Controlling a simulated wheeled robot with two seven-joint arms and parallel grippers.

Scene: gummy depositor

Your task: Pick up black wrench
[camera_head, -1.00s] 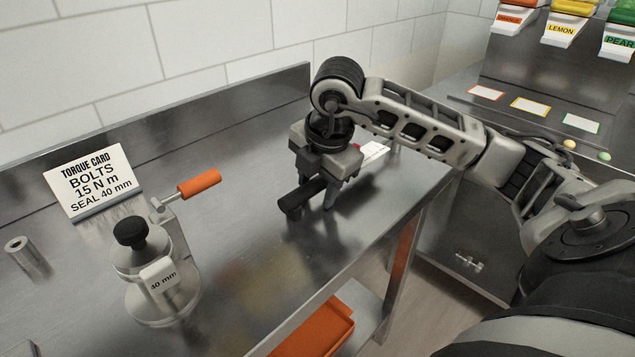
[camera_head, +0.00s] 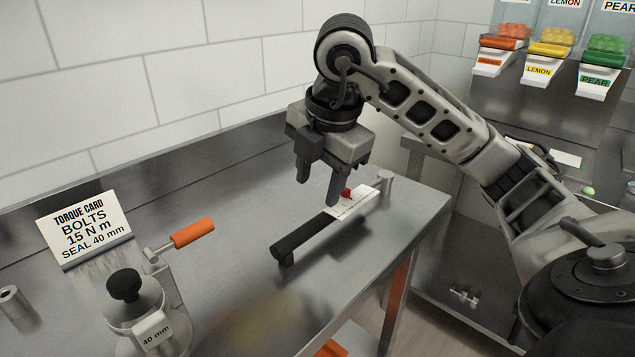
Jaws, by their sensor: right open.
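The black wrench (camera_head: 303,237) lies on the steel bench, its thick handle end toward the front left. Its far end reaches a white scale plate with a red pointer (camera_head: 347,193). My right gripper (camera_head: 318,188) is open and empty above the bench, fingers pointing down. It is over the wrench's far half, and a gap shows between the fingers and the wrench. My left gripper is not in view.
A torque card (camera_head: 84,228) stands at the left. A metal device with a black knob (camera_head: 124,286) and an orange-handled crank (camera_head: 193,233) stand at front left. A small metal cylinder (camera_head: 13,304) is at the far left. Fruit dispensers (camera_head: 552,49) are at back right.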

